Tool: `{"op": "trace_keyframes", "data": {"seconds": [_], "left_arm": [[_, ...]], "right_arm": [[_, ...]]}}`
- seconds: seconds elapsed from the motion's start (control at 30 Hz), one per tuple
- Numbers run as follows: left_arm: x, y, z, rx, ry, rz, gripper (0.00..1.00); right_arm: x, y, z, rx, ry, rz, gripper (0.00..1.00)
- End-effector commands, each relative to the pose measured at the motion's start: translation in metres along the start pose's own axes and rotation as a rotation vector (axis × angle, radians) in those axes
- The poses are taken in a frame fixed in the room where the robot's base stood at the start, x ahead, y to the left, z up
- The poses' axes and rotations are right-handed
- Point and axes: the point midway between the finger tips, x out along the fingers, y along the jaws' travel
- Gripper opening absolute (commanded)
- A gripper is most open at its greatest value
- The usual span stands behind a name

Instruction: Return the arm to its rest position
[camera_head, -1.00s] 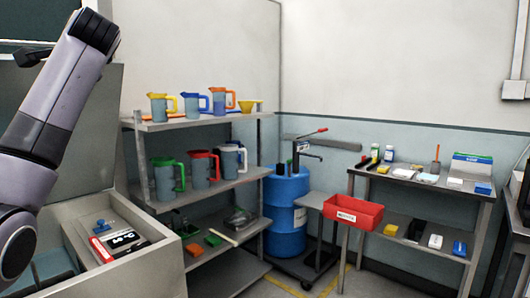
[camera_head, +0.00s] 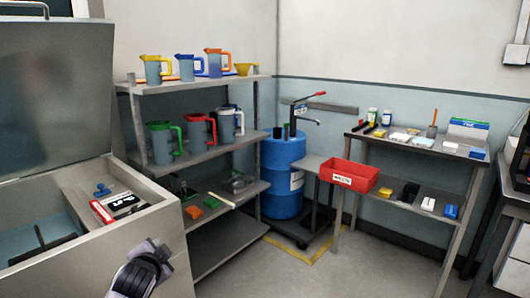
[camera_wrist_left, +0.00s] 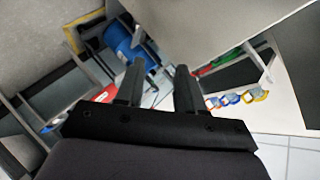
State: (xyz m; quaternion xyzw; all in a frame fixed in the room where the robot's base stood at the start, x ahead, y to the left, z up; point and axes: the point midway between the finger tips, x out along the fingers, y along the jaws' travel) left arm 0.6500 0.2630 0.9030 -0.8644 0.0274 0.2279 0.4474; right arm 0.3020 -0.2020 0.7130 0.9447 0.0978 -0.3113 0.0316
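My left arm (camera_head: 140,272) shows only as a dark grey part at the bottom edge of the head view, in front of the steel cabinet. Its fingers are not clearly seen there. In the left wrist view my left gripper (camera_wrist_left: 159,70) has its two black fingers apart, with nothing between them. The shelves and the blue drum look small and tilted beyond the fingers. My right arm and gripper are in neither view.
A steel tank (camera_head: 160,222) with a raised lid (camera_head: 50,95) stands at the left. Beside it are shelves (camera_head: 225,148) with jugs, a blue drum (camera_head: 283,165), a red bin (camera_head: 349,176) and a side table (camera_head: 400,142). The floor (camera_head: 345,272) in front is clear.

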Motion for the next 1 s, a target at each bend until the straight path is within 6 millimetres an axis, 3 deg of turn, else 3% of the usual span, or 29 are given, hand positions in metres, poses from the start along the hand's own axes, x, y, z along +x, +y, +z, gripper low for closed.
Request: {"op": "trace_keyframes", "data": {"seconds": [0.03,0.2,0.5,0.7,0.8,1.0], "left_arm": [[-0.006,0.028,0.016,-0.034,0.006,0.034,0.38],[-0.035,0.1,0.056,-0.166,0.031,0.126,0.38],[-0.115,0.2,0.119,-0.43,0.033,0.269,0.38],[-0.179,0.244,0.153,-0.613,0.01,0.344,0.38],[-0.207,0.257,0.164,-0.69,-0.004,0.368,0.38],[-0.237,0.267,0.174,-0.777,-0.02,0.391,0.38]], "right_arm": [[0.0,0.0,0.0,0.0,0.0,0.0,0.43],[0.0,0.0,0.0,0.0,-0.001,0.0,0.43],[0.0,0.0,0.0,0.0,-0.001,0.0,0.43],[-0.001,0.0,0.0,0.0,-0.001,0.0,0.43],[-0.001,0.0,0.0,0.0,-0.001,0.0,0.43],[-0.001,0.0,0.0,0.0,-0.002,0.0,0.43]]}}
